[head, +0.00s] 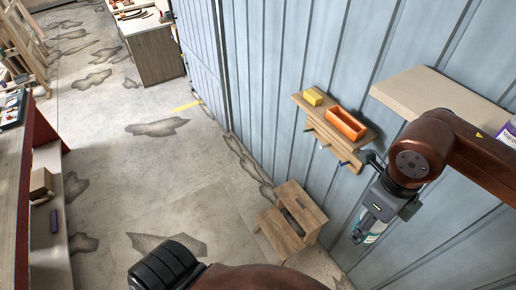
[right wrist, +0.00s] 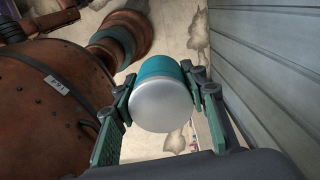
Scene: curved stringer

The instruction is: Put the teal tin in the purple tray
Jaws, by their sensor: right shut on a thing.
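My right gripper (head: 362,225) is shut on the teal tin (head: 374,228), out in front of the grey wall and below the shelves. In the right wrist view the teal tin (right wrist: 158,68) shows a teal side and a pale round end facing the camera. The fingers of the right gripper (right wrist: 163,90) press on it from both sides. No purple tray can be made out in either view. My left gripper is not in view.
A small wooden wall shelf (head: 312,118) with pegs holds a yellow block (head: 313,96) and an orange tray (head: 346,124). A beige shelf (head: 436,92) is at right, with a purple-and-white container (head: 509,134) at the picture edge. A wooden step stool (head: 291,219) stands below.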

